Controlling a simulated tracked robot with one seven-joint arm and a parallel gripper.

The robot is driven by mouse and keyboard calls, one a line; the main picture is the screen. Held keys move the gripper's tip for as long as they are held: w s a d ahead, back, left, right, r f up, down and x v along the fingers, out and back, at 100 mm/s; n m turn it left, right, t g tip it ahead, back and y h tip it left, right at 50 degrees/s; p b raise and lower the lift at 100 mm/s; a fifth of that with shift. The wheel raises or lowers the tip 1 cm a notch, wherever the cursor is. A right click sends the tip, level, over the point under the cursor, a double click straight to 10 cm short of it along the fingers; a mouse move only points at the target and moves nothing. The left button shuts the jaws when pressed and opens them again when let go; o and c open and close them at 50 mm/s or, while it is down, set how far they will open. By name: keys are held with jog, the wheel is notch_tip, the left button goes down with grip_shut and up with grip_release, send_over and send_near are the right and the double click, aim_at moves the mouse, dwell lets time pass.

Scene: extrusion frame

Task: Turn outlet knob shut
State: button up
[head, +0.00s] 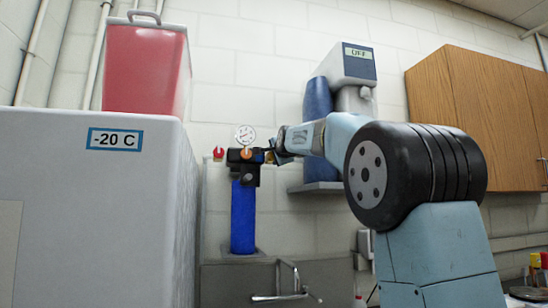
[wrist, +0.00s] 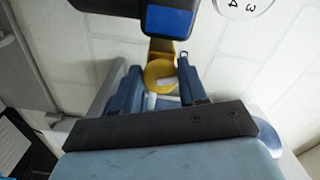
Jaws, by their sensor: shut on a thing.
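A dark valve block (head: 240,157) stands on top of a blue cylinder (head: 243,215) in the head view. It bears a red knob (head: 218,153), an orange knob (head: 246,153) and a round white gauge (head: 245,135). A yellow knob (wrist: 160,74) with a white mark is at the block's right end. No outlet label can be read. My gripper (head: 274,154) reaches the block from the right. In the wrist view its fingers stand on either side of the yellow knob and are shut on it. In the head view my gripper mostly hides this knob.
A large grey freezer (head: 90,210) marked -20 C is at the left, with a red container (head: 145,68) on top. A grey-blue device (head: 347,65) reading OFF is behind my arm. A wooden cabinet (head: 490,115) hangs at the right.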

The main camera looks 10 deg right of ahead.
jog(key=shift+d+f+m, duration=0.1)
jog(key=shift+f+m, duration=0.05)
jog(key=shift+m, duration=0.85)
jog(key=shift+d+f+m, duration=0.1)
jog(key=shift+m, duration=0.9)
jog(key=o, duration=1)
jog(key=shift+a+r, duration=0.1)
jog(key=shift+r, duration=0.05)
jog(key=s, duration=1.3)
jog(key=shift+s, duration=0.4)
